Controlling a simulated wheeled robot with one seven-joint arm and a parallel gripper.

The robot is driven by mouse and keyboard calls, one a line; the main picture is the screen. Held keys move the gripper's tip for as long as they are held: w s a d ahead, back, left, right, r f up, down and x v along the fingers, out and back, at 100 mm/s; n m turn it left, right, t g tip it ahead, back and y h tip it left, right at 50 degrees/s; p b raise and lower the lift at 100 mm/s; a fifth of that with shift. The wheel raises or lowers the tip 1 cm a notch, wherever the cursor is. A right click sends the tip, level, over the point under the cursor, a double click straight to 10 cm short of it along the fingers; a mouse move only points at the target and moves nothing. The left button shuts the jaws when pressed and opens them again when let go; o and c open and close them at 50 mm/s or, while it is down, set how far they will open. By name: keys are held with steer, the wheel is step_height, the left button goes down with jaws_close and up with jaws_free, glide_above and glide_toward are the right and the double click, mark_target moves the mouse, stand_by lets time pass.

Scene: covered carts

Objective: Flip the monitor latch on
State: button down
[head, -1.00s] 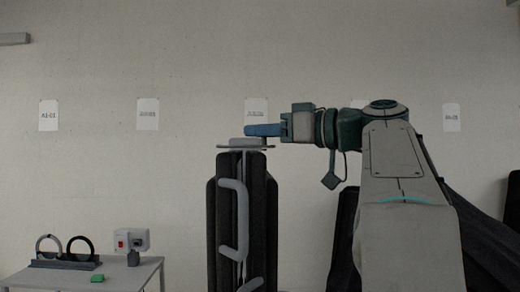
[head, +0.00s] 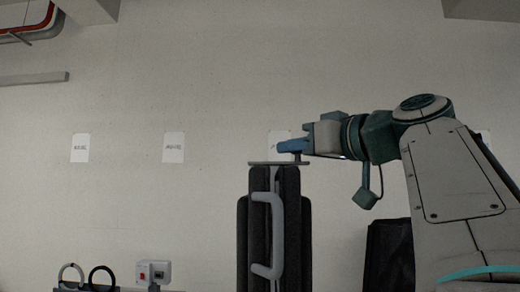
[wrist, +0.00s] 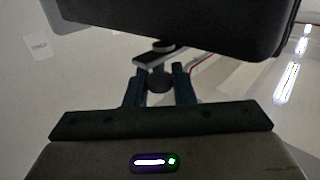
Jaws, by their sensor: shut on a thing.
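A covered dark upright unit (head: 258,230) with grey handles stands at the middle of the head view. A thin grey plate (head: 262,163) lies across its top. My gripper (head: 288,146) is just above this plate, its blue fingers pointing left. In the wrist view, my gripper (wrist: 160,90) has its two blue fingers on either side of a dark round knob (wrist: 159,80), and is shut on it. The knob sits below a pale flat bar (wrist: 148,60), near a large dark slab (wrist: 175,25). I take the knob for the monitor latch; its full shape is hidden.
A white box with a red switch (head: 153,273) and a pair of ring shapes (head: 88,277) stand at lower left. Another dark covered shape (head: 390,255) stands at right behind my arm. Paper sheets (head: 80,148) hang on the wall.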

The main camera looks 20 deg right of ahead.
steer(key=c, duration=1.3)
jaws_free()
steer(key=b+v, duration=0.1)
steer(key=v, duration=1.2)
steer(key=shift+s+d+b, duration=0.2)
steer(key=shift+s+b, duration=0.15)
steer(key=shift+a, duration=0.1)
